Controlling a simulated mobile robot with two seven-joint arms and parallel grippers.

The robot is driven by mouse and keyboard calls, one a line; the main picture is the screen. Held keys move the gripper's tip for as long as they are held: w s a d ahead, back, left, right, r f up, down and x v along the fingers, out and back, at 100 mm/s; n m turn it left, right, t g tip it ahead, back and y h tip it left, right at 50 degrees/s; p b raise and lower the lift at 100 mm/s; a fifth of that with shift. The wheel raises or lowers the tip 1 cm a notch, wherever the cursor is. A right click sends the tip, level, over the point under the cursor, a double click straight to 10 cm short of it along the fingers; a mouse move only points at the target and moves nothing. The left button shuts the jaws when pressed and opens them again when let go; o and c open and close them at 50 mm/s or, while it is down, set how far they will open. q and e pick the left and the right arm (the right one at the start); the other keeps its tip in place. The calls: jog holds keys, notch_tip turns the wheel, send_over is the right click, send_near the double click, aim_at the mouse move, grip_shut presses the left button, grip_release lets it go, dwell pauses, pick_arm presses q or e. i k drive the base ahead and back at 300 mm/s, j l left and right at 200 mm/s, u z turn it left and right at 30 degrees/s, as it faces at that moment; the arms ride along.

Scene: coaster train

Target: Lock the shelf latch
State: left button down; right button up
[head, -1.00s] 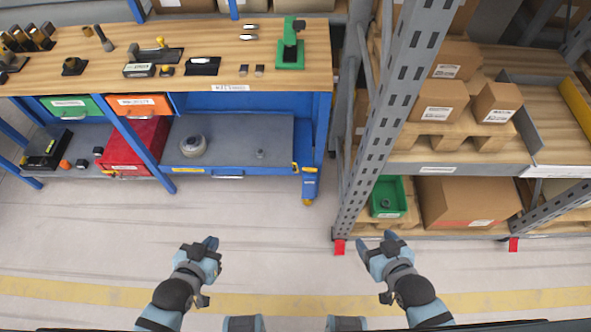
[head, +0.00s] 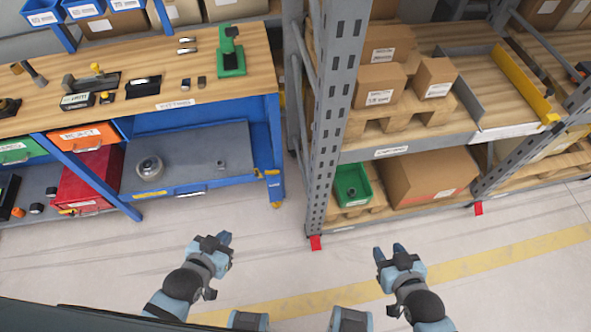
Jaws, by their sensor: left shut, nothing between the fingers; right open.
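No part is plainly readable as the shelf latch. A small yellow fitting (head: 272,172) sits at the right end of the workbench's grey lower shelf (head: 205,160), by the blue leg. On the grey rack, a yellow bar (head: 522,82) runs along the right side of an open bay on the middle shelf, with a yellow end piece (head: 550,118) at the front edge. My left gripper (head: 226,239) is shut and empty above the floor before the bench. My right gripper (head: 389,250) is open and empty above the floor before the rack. Both are apart from these parts.
The rack's front upright (head: 327,130) stands on a red foot (head: 315,243). A green bin (head: 351,185) and a large carton (head: 428,175) sit on its low shelf. Cartons on a pallet (head: 400,120) fill the middle shelf's left. The floor (head: 300,285) in front is clear.

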aim_at(257, 175)
jog(key=z, duration=1.2)
jog(key=i+j, duration=0.1)
jog(key=j, duration=0.35)
jog(key=i+j, duration=0.1)
jog(key=j, duration=0.4)
jog(key=i+j, duration=0.1)
jog(key=j, duration=0.35)
